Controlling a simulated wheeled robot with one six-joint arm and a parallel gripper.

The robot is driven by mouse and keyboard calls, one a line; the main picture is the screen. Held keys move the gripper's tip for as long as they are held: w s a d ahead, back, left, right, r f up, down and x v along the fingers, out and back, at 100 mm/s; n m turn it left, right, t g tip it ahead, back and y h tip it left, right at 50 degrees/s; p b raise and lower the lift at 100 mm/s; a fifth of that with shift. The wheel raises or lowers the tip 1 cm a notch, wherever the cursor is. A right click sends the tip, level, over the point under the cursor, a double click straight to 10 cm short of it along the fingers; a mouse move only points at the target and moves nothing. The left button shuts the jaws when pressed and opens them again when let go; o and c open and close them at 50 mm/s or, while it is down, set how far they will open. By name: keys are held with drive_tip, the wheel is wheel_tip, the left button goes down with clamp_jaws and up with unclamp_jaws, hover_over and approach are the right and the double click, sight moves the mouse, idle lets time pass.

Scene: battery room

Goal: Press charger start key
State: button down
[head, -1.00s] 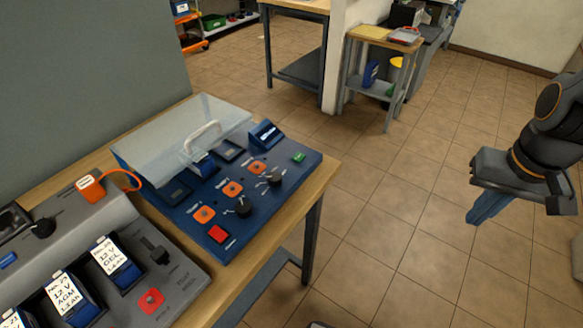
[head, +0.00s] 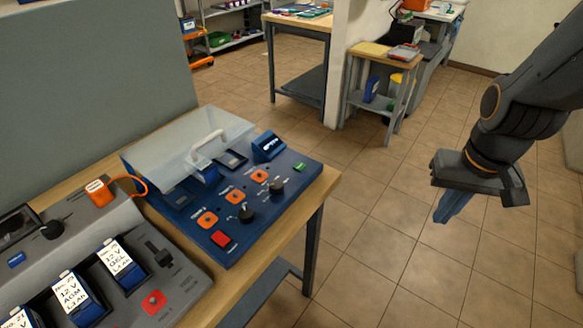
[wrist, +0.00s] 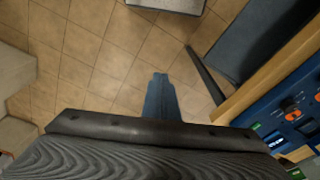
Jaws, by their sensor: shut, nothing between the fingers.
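The blue charger panel (head: 262,222) sits on the wooden bench at left. It has a small green key (head: 299,167) at its far right corner, a red key (head: 221,239) at its near edge, orange round buttons (head: 235,196) and black knobs (head: 246,213). Which key is the start key cannot be read. A clear lid with a handle (head: 190,140) covers its back part. The panel's edge also shows at right in the wrist view (wrist: 262,127). My gripper (head: 447,209) is shut and empty, hanging over the floor to the right of the bench, apart from the panel.
A grey unit (head: 185,282) with several labelled batteries stands left of the panel on the bench (head: 318,187). A small shelf table (head: 385,53) and a taller bench (head: 297,17) are behind. Open tiled floor (head: 380,230) lies between bench and gripper.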

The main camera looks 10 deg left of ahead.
drive_tip(key=w+a+n+t+p, duration=0.1)
drive_tip(key=w+a+n+t, duration=0.1)
drive_tip(key=w+a+n, duration=0.3)
wheel_tip(320, 180, up, 4)
drive_tip(key=n+t+y+p, duration=0.3)
drive_tip(key=n+y+p, duration=0.3)
drive_tip(key=n, duration=0.8)
hover_over(303, 168)
drive_tip(key=b, duration=0.2)
drive_tip(key=y, duration=0.1)
drive_tip(key=shift+s+r, duration=0.1)
wheel_tip(303, 168, down, 9)
drive_tip(key=b, duration=0.8)
drive_tip(key=shift+b, duration=0.3)
